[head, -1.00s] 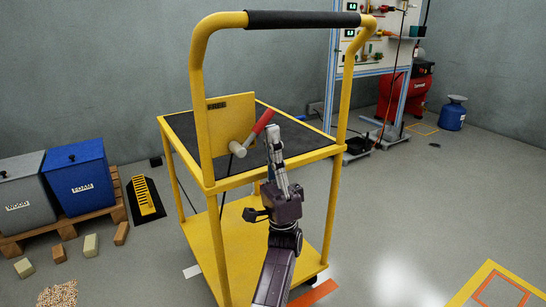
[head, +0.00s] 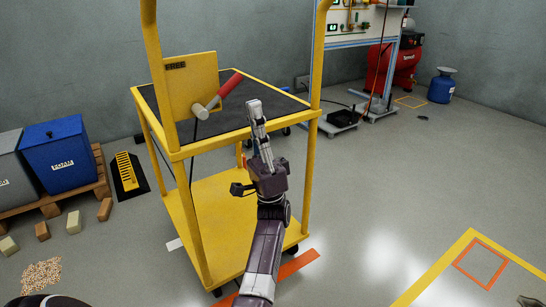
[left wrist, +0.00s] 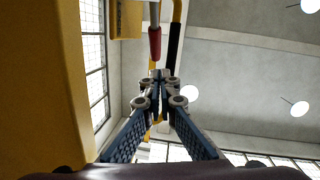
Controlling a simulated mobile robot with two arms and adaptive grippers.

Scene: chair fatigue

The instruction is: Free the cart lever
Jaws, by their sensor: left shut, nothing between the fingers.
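The yellow cart (head: 225,225) stands in front of me with a black-topped upper shelf. A yellow plate (head: 190,75) marked "FREE" is fixed at its handle side. The lever, with a pale hub and a red grip (head: 229,85), comes out of the plate and slants up to the right. The red grip also shows in the left wrist view (left wrist: 155,42). My left gripper (head: 254,104) points up, shut and empty, just right of and below the red grip, apart from it. In the left wrist view its fingertips (left wrist: 156,76) meet below the grip.
A blue bin (head: 65,160) and a grey bin (head: 12,175) stand on a pallet at left, with several blocks before them. A workbench rack (head: 350,45), red compressor (head: 395,70) and blue gas bottle (head: 442,85) are at the back right.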

